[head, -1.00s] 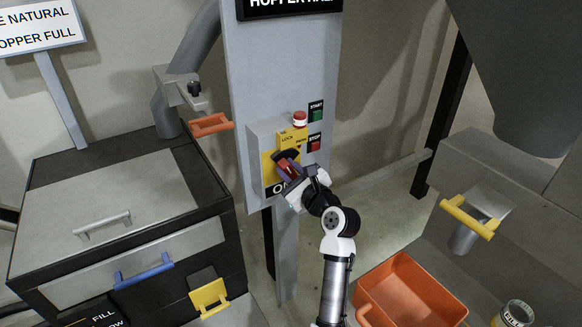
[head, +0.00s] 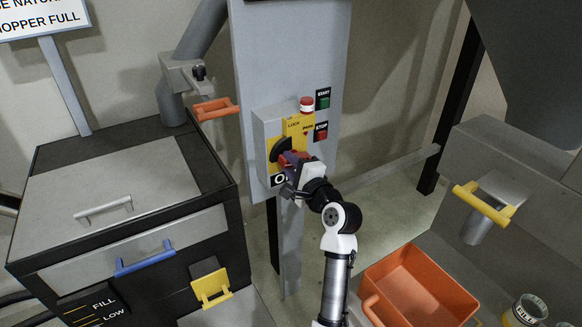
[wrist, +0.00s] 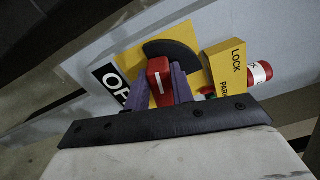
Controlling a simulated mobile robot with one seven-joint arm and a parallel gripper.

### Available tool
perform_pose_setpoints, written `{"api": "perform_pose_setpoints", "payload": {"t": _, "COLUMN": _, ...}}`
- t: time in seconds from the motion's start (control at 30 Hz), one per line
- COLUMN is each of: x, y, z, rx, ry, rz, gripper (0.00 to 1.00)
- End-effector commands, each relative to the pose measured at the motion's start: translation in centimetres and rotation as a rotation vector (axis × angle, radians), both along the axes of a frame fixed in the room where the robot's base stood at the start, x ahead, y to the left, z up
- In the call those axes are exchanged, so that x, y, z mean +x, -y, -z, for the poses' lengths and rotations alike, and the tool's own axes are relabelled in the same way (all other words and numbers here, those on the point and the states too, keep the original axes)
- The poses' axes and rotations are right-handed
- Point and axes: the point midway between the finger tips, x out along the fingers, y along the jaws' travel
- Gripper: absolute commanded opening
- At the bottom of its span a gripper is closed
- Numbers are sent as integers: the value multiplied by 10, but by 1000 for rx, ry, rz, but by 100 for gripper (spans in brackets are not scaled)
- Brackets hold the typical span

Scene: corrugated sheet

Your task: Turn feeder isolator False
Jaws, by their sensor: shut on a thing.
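The feeder isolator is a red handle (wrist: 159,80) with a white line, set on a black disc (wrist: 178,56) over a yellow plate (wrist: 128,62) on a grey box (head: 262,150). In the head view the black disc (head: 279,148) shows up and left of the handle. My gripper (wrist: 160,92) has purple fingers on either side of the red handle and is shut on it. It reaches the box from the lower right in the head view (head: 290,162). An "O…" label (wrist: 113,82) is partly covered by the fingers.
START (head: 323,98) and STOP (head: 321,131) buttons are to the right. An orange handle (head: 216,108) is left; an orange bin (head: 412,262) stands lower right.

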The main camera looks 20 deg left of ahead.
Motion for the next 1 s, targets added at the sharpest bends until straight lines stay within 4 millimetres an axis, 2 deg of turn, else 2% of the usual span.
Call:
{"api": "perform_pose_setpoints", "payload": {"t": 0.4, "x": -1, "y": 0, "z": 6, "rx": -114, "ry": 142, "rz": 0, "gripper": 1}}
{"api": "perform_pose_setpoints", "payload": {"t": 0.93, "x": -1, "y": 0, "z": 6, "rx": -128, "ry": 160, "rz": -1, "gripper": 1}}
{"api": "perform_pose_setpoints", "payload": {"t": 0.97, "x": -1, "y": 0, "z": 6, "rx": -128, "ry": 160, "rz": -1, "gripper": 25}}
{"api": "perform_pose_setpoints", "payload": {"t": 1.0, "x": -1, "y": 0, "z": 6, "rx": -128, "ry": 160, "rz": -1, "gripper": 30}}
